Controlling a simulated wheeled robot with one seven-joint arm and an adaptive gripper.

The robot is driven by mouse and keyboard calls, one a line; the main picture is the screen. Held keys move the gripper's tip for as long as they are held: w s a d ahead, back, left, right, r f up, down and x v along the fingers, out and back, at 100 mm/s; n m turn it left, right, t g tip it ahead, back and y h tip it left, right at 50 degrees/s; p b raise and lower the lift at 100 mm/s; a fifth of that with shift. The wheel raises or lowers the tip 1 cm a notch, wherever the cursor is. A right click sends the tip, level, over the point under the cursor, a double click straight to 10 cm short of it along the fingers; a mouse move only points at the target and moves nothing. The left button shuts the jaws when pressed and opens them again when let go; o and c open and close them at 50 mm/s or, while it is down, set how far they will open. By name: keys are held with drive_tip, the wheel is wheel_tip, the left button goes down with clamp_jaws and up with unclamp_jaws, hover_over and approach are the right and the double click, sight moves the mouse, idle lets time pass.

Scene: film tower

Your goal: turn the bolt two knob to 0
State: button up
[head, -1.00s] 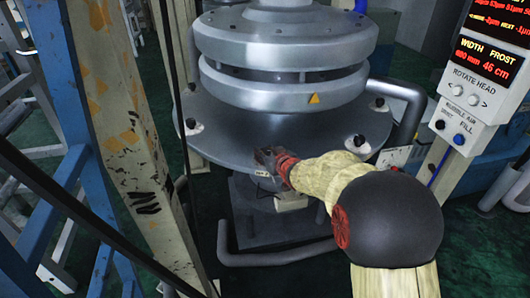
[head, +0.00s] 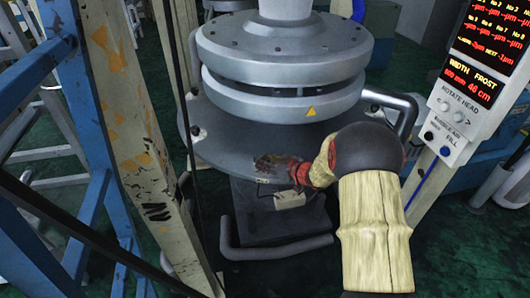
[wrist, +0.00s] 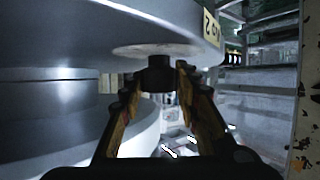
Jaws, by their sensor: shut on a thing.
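In the wrist view, a short black knob (wrist: 159,70) sits at the middle of a pale round disc (wrist: 158,49) on a large grey metal ring. My gripper (wrist: 157,82) is shut on this knob, one finger on each side. A yellow label (wrist: 211,28) next to the disc shows inverted characters that look like "NO 2". No pointer or setting on the knob can be made out. In the head view, my gripper (head: 266,166) is at the front edge of the broad grey flange (head: 225,150), and the knob is hidden there.
A grey stepped cylinder (head: 285,75) rises above the flange. A control panel (head: 465,95) with red readouts stands at the right. A worn post (head: 130,130) and blue frame (head: 75,130) stand at the left. A bent pipe (head: 275,252) runs low in front.

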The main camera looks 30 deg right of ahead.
drive_tip(key=n+g+y+p, duration=0.1)
drive_tip(key=n+y+p, duration=0.2)
drive_tip(key=p, duration=0.2)
drive_tip(key=shift+d+r+g+y, duration=0.1)
drive_tip(key=shift+g+y, duration=0.2)
drive_tip(key=n+g+y+p, duration=0.2)
drive_tip(key=n+p, duration=0.1)
drive_tip(key=n+g+y, duration=0.1)
drive_tip(key=n+g+y+p, duration=0.1)
drive_tip(key=n+g, duration=0.1)
drive_tip(key=shift+f+y, duration=0.2)
drive_tip(key=shift+y, duration=0.2)
drive_tip(key=shift+n+g+y, duration=0.6)
drive_tip(key=shift+n+g, duration=0.9)
drive_tip(key=o, duration=1.2)
drive_tip(key=shift+r, duration=0.1)
drive_tip(key=shift+c, duration=0.2)
